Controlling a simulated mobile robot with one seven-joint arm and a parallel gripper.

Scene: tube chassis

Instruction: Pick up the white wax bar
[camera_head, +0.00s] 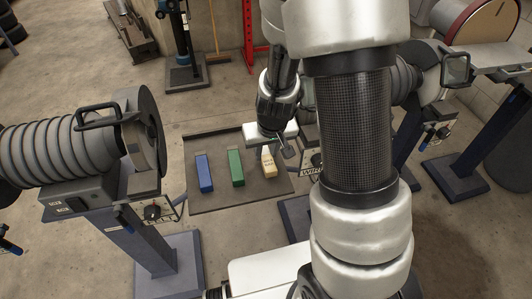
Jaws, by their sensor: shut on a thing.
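The white wax bar (269,165) is a cream-white block at the right of a short row of bars, over a dark flat mat or tray (223,200). My gripper (268,150) reaches down over its far end and is shut on it. The bar's near end shows clear of the fingers. Its far end is partly hidden by my gripper. I cannot tell whether the bar touches the surface below.
A green bar (236,168) and a blue bar (204,173) lie to the left, apart from the white one. Grinder-like machines on blue pedestals flank the mat, a ribbed one (75,150) at left. My arm blocks the view at right.

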